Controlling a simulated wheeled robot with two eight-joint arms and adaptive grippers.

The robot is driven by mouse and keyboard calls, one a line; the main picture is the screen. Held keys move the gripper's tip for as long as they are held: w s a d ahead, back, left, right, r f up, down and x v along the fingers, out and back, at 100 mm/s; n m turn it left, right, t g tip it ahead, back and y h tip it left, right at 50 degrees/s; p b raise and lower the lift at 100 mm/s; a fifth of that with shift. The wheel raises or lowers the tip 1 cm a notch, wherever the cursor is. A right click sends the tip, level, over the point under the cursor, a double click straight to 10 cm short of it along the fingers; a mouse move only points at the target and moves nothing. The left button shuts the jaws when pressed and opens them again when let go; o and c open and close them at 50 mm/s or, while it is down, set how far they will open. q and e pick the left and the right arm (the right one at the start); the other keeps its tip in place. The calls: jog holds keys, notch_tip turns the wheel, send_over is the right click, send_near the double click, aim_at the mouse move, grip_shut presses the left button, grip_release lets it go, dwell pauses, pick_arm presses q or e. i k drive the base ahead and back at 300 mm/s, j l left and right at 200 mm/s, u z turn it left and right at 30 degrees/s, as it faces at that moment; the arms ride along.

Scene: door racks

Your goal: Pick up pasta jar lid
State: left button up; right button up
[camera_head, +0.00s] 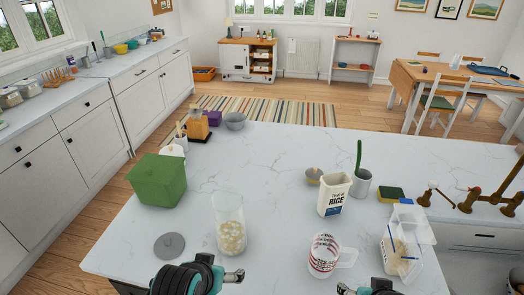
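A grey round lid with a small knob (169,246) lies flat on the white marble counter. A tall clear glass jar (230,225) stands open to the right of the lid, with pale pasta in its lower part. My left gripper (232,276) is at the bottom edge of the view, nearer than the lid and jar and a little right of the lid. It appears apart from both, and its fingertips are not clear. My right gripper (345,289) is mostly cut off at the bottom, below the measuring cup.
A green box (158,180) stands behind the lid. A measuring cup (324,256), a rice container (334,195), a clear plastic container (405,243) and a brass tap (480,198) are to the right. The counter between jar and rice container is clear.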

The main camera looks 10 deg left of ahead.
aim_at(168, 247)
jog(key=k+j+u, duration=0.1)
jog(key=u, duration=0.4)
jog(key=k+j+u, duration=0.1)
jog(key=j+u, duration=0.25)
jog(key=u, duration=0.15)
